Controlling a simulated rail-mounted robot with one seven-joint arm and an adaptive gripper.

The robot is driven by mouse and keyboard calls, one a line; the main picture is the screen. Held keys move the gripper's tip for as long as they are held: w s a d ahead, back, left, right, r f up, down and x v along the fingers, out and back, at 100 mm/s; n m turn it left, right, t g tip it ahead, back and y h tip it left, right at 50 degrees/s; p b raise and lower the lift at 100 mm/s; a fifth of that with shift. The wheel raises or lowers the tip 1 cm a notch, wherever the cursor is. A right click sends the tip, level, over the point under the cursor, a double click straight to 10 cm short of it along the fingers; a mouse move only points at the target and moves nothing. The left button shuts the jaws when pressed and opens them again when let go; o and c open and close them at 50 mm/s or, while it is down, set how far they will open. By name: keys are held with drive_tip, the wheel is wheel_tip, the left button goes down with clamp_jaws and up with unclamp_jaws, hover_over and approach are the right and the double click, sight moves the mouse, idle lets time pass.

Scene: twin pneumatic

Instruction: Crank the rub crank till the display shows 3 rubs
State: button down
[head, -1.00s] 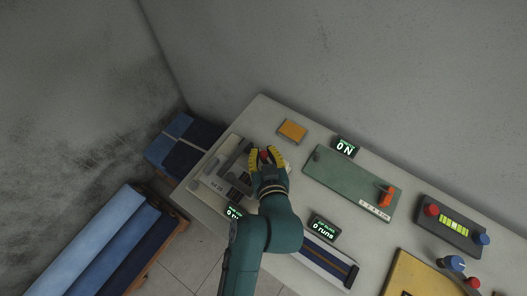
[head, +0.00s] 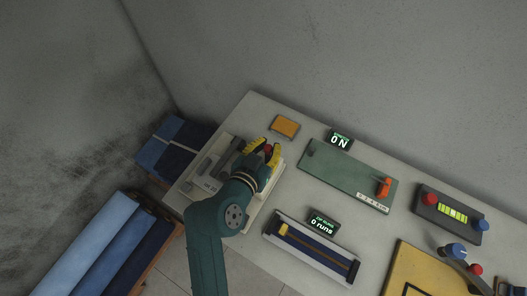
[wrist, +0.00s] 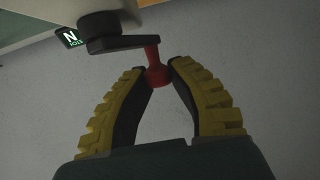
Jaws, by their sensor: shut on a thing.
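The crank's red knob (head: 267,149) is between the yellow-padded fingers of my gripper (head: 262,150), above the grey rub device (head: 200,186) at the table's left end. In the wrist view, the fingertips (wrist: 158,72) close on the lower end of the red knob (wrist: 157,76). The knob joins a dark crank arm (wrist: 128,43), which runs left to a round dark hub (wrist: 98,27). No rubs display shows now; my arm covers the front part of the device.
A display reading 0 N (head: 340,141) stands behind a green board (head: 345,172) with an orange slider. A display reading 0 runs (head: 322,222) stands by a blue-striped track (head: 310,250). An orange block (head: 285,126) lies behind my gripper. Blue rolls (head: 110,250) lie at lower left.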

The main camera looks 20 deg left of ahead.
drive_tip(key=m+h+b, duration=0.1)
drive_tip(key=d+f+m+h+b, duration=0.1)
drive_tip(key=h, duration=0.1)
drive_tip(key=shift+w+m+g+b, duration=0.15)
drive_tip(key=shift+m+g+b, duration=0.25)
drive_tip(key=m+h+b, duration=0.1)
drive_tip(key=d+m+g+h+b, duration=0.1)
drive_tip(key=m+g+h, duration=0.1)
drive_tip(key=h, duration=0.1)
drive_tip(key=shift+d+r+m+b, duration=0.15)
drive_tip(key=shift+d+m+b, duration=0.15)
drive_tip(key=shift+b, duration=0.1)
drive_tip(key=m+g+h, duration=0.1)
drive_tip(key=d+m+g+h+b, duration=0.1)
drive_tip(key=m+g+h+b, duration=0.1)
drive_tip(key=shift+s+d+m, duration=0.25)
drive_tip(key=shift+s+m, duration=0.05)
drive_tip(key=shift+s+d+r+m+g+h+p, duration=0.1)
drive_tip(key=shift+s+d+m+g+h+p, duration=0.3)
drive_tip(key=shift+m+g+p, duration=1.45)
drive_tip(key=shift+s+d+r+m+g+h+p, duration=0.1)
drive_tip(key=shift+s+d+m+g+h+p, duration=0.35)
drive_tip(key=shift+m+g+p, duration=1.4)
drive_tip(key=shift+s+d+m+g+h+p, duration=0.25)
drive_tip(key=shift+s+m+g+h+p, duration=0.55)
drive_tip(key=shift+p, duration=1.95)
drive_tip(key=shift+w+f+g+y, duration=0.15)
drive_tip(key=shift+f+g+y, duration=0.1)
drive_tip(key=shift+g+y, duration=0.3)
